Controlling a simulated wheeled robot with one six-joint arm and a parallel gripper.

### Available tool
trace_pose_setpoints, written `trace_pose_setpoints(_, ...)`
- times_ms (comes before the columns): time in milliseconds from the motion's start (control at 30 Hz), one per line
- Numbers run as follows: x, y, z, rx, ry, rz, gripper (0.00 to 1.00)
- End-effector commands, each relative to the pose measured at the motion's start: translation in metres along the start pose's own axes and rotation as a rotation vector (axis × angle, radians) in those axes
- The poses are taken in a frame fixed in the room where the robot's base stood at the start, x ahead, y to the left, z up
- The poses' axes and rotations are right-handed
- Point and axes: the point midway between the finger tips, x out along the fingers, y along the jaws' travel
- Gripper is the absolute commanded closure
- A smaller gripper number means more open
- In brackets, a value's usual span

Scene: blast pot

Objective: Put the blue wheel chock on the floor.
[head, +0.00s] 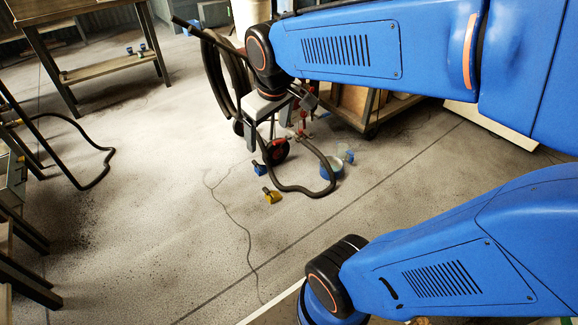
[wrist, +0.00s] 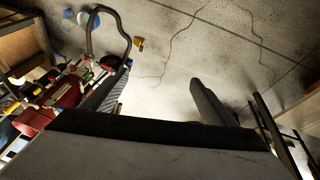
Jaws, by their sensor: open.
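The blue wheel chock (head: 260,168) lies on the floor in the head view, left of the black hose and just behind a yellow chock (head: 271,196). In the wrist view a small blue piece (wrist: 128,62) shows beside the hose, near the yellow chock (wrist: 138,44), partly covered. My gripper (head: 280,122) is above the floor in the head view, overlapping the cart area. In the wrist view my gripper (wrist: 160,82) has its two fingers wide apart, with only bare floor between them. It holds nothing and is apart from the blue chock.
A black hose (head: 300,190) curves on the floor beside a blue bucket (head: 332,169). A red wheel (head: 277,150) stands behind the chocks. A workbench (head: 105,66) is at the back left. The floor in front of the chocks is clear.

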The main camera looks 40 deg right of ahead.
Motion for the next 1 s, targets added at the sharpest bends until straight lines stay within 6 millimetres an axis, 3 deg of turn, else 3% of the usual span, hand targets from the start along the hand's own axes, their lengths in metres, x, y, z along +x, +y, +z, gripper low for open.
trace_pose_setpoints(200, -0.016, -0.022, 0.059, 0.108, 0.053, -0.029, 0.21)
trace_pose_setpoints(400, -0.018, -0.037, 0.097, 0.181, 0.083, -0.053, 0.21)
trace_pose_setpoints(600, -0.018, -0.043, 0.112, 0.21, 0.095, -0.063, 0.21)
trace_pose_setpoints(1000, -0.018, -0.043, 0.112, 0.211, 0.094, -0.064, 0.21)
